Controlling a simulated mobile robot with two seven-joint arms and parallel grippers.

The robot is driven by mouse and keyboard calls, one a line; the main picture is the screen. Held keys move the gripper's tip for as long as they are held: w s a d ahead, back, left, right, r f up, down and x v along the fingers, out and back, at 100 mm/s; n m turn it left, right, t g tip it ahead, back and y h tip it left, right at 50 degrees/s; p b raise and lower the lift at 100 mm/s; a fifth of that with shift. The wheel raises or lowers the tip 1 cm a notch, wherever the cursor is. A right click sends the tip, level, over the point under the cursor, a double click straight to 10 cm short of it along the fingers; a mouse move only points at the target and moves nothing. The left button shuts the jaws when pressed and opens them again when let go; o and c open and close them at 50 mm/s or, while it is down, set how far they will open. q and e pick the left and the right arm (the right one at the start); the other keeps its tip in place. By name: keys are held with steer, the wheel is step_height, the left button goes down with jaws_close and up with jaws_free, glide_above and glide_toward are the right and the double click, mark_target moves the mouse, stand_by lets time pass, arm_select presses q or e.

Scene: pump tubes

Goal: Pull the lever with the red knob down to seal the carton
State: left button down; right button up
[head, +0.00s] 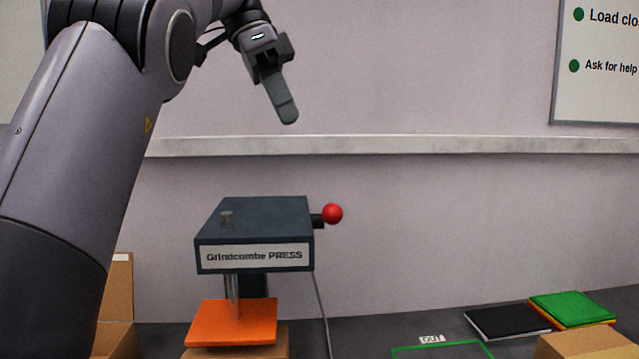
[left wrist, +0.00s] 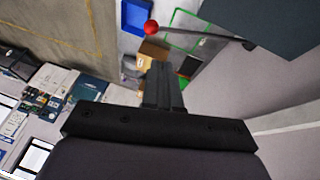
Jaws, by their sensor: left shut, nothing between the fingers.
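The dark press (head: 254,236), labelled "Grindcombe PRESS", stands on the bench. Its red knob (head: 332,214) shows at its right side, with only a short dark part of the lever (head: 317,221) visible. The left wrist view shows the knob (left wrist: 151,27) at the end of a long dark lever (left wrist: 205,36). An orange plate (head: 232,322) hangs under the press, over a cardboard carton (head: 266,347) that is partly cut off. My left gripper (head: 287,116) is shut and empty, high above the press and clear of the knob. My right gripper is out of view.
A green outline (head: 440,347) marked OUT lies right of the press. A black flat item (head: 507,321) and a green stack (head: 570,309) lie further right, behind a cardboard box (head: 590,341). Another cardboard box (head: 118,300) is at the left. The air around the knob is free.

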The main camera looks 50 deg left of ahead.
mark_target(329, 205)
arm_select(q)
steer(key=s+d+x, duration=0.1)
steer(key=x, duration=1.1)
steer(key=shift+f, duration=0.3)
steer(key=shift+f+b, duration=0.1)
steer(key=shift+b, duration=0.25)
